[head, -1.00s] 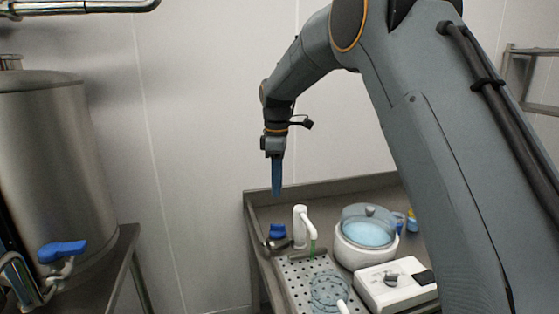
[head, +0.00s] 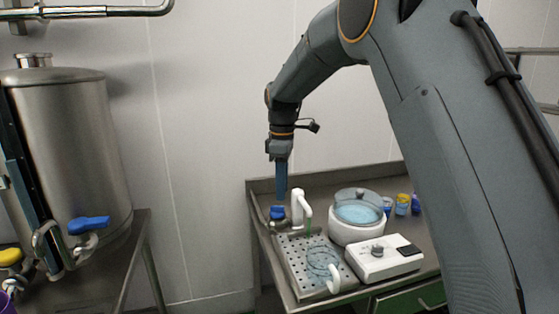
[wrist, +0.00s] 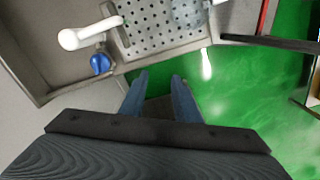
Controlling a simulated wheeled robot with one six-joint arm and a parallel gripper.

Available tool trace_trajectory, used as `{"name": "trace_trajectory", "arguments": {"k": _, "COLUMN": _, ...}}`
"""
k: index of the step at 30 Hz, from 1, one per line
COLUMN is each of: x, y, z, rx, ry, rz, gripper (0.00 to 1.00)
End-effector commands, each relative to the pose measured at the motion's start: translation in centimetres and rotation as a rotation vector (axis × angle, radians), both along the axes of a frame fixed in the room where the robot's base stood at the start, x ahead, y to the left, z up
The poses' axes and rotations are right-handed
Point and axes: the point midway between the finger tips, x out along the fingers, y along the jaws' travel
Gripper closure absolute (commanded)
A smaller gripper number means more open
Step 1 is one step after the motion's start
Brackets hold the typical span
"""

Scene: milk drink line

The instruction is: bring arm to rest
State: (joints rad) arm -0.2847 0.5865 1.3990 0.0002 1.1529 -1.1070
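My arm reaches forward and down from the upper right in the head view. My gripper (head: 281,196) points down with its blue fingers, in front of the back left corner of the steel bench (head: 335,180) in the picture. In the wrist view, the two blue fingers of my gripper (wrist: 160,78) stand apart with nothing held between them. Green floor and part of the bench show beyond the fingertips.
A perforated drip tray (head: 293,261) with a white tap (head: 299,207), a blue valve handle (head: 277,212), a white pot (head: 352,232) and a white box device (head: 385,262) are on the bench. A steel tank (head: 75,140) with a blue-handled tap (head: 88,225) stands left.

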Motion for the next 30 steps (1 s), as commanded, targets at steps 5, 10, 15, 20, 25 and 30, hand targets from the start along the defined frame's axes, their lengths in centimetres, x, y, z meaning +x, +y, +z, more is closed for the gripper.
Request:
{"name": "trace_trajectory", "arguments": {"k": 5, "x": -1.3, "y": -1.8, "z": -1.4, "rx": 0.001, "ry": -0.003, "rz": -0.098, "gripper": 0.71}}
{"name": "trace_trajectory", "arguments": {"k": 10, "x": -3.2, "y": -4.2, "z": -3.4, "rx": 0.003, "ry": -0.006, "rz": -0.232, "gripper": 0.71}}
{"name": "trace_trajectory", "arguments": {"k": 15, "x": -6.3, "y": -7.4, "z": -6.3, "rx": 0.006, "ry": -0.013, "rz": -0.419, "gripper": 0.71}}
{"name": "trace_trajectory", "arguments": {"k": 20, "x": -11.8, "y": -11.7, "z": -10.6, "rx": 0.012, "ry": -0.021, "rz": -0.694, "gripper": 0.71}}
{"name": "trace_trajectory", "arguments": {"k": 25, "x": -18.7, "y": -15.3, "z": -15.1, "rx": 0.022, "ry": -0.032, "rz": -0.989, "gripper": 0.71}}
{"name": "trace_trajectory", "arguments": {"k": 30, "x": -25.1, "y": -17.7, "z": -18.8, "rx": 0.031, "ry": -0.038, "rz": -1.233, "gripper": 0.71}}
